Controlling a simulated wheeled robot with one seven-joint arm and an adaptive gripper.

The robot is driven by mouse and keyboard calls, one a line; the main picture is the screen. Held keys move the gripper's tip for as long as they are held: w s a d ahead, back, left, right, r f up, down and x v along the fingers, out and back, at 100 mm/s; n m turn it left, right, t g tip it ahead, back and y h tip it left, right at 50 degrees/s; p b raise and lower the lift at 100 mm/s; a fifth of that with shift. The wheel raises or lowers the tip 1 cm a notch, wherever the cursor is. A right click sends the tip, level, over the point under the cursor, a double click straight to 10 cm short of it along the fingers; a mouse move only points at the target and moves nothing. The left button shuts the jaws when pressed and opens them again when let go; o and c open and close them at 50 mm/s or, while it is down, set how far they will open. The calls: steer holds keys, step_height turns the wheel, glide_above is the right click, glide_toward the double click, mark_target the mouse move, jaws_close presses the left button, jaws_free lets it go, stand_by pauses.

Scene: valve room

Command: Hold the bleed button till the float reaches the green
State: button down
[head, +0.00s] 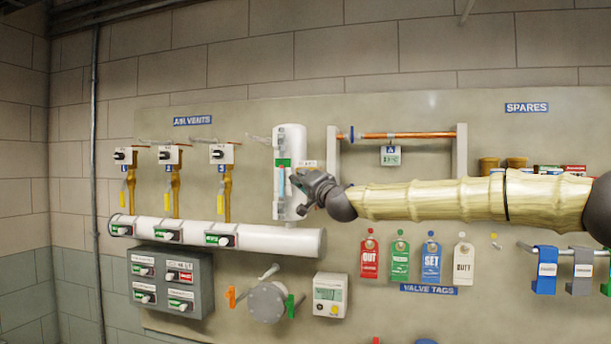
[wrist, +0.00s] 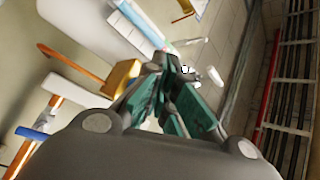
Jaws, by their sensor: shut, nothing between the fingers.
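The float gauge (head: 291,140) is a tall white housing on the wall panel. It has a green band (head: 283,162) and below it a narrow tube with light blue in it (head: 281,182). I cannot make out the float clearly. My gripper (head: 303,190) is shut and empty, just in front of the gauge's lower right side. A small pale label (head: 308,164) shows just above it. I cannot pick out the bleed button; my gripper may hide it. In the wrist view my closed fingers (wrist: 176,68) point toward the panel, with the white gauge (wrist: 142,28) beyond them.
A white horizontal pipe (head: 265,236) runs below the gauge, with several yellow-tagged air vents (head: 175,185) to the left. A copper pipe (head: 409,135) is at the upper right. Valve tags (head: 400,260) hang below my arm. A grey switch box (head: 172,282) is at lower left.

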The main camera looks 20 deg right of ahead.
steer(key=shift+w+d, duration=0.1)
steer(key=shift+w, duration=0.05)
steer(key=shift+w+d+b, duration=0.15)
steer(key=shift+w+b, duration=0.05)
steer(key=shift+b, duration=0.1)
steer(key=shift+w+d, duration=0.25)
steer(key=shift+w, duration=0.15)
stand_by(1.2)
steer(key=shift+s, duration=0.1)
stand_by(1.1)
steer(key=shift+s+a+b, duration=0.5)
steer(key=shift+s+b, duration=0.05)
steer(key=shift+s, duration=0.15)
steer(key=s+a, duration=0.1)
steer(key=s, duration=0.1)
steer(key=s+a+b, duration=0.1)
steer(key=s, duration=0.1)
steer(key=shift+a, duration=0.4)
steer(key=shift+f, duration=0.1)
stand_by(1.4)
